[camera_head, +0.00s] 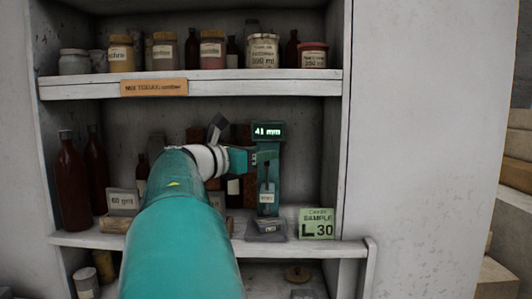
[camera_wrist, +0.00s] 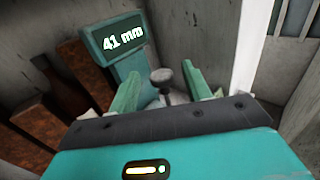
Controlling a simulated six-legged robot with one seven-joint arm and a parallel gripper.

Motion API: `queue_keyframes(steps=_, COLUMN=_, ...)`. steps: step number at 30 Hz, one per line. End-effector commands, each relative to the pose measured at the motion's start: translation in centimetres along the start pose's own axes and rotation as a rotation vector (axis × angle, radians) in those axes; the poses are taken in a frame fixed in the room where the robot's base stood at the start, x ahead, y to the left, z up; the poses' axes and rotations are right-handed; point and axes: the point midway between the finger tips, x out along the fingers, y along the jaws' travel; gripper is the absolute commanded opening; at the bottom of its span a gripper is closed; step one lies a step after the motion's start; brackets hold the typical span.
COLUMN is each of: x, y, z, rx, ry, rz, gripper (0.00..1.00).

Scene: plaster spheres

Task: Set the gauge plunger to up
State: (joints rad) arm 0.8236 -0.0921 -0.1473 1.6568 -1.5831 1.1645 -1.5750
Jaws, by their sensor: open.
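The gauge is a teal stand on the middle shelf, with a dark display (camera_head: 268,131) reading 41 mm. The display also shows in the wrist view (camera_wrist: 123,38). In the wrist view a grey round-topped knob on a stem, seemingly the gauge plunger (camera_wrist: 162,75), stands between my fingers. My gripper (camera_wrist: 158,84) is open, with a green finger on each side of the knob and gaps visible. In the head view my gripper (camera_head: 250,158) reaches the gauge from the left, and my arm hides part of the shelf. The plunger's lower end is hidden in the wrist view.
A green card (camera_head: 317,223) marked L 30 stands right of the gauge. Brown bottles (camera_head: 72,185) and a grey 60 ml block (camera_head: 122,201) are at the left. Jars (camera_head: 121,53) line the upper shelf (camera_head: 60,91). The cupboard's right wall is close to the gauge.

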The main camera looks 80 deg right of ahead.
Motion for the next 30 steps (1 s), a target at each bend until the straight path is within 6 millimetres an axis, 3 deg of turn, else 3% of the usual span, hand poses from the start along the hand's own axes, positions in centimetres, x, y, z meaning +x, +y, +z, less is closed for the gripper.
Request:
queue_keyframes(steps=9, x=-7.2, y=0.1, z=0.0, rx=0.0, ry=-0.001, rz=0.005, gripper=0.49)
queue_keyframes(steps=15, x=-10.2, y=0.1, z=0.1, rx=0.001, ry=-0.002, rz=0.003, gripper=0.49)
queue_keyframes(steps=30, x=-11.0, y=0.0, z=0.1, rx=0.0, ry=-0.001, rz=0.0, gripper=0.49)
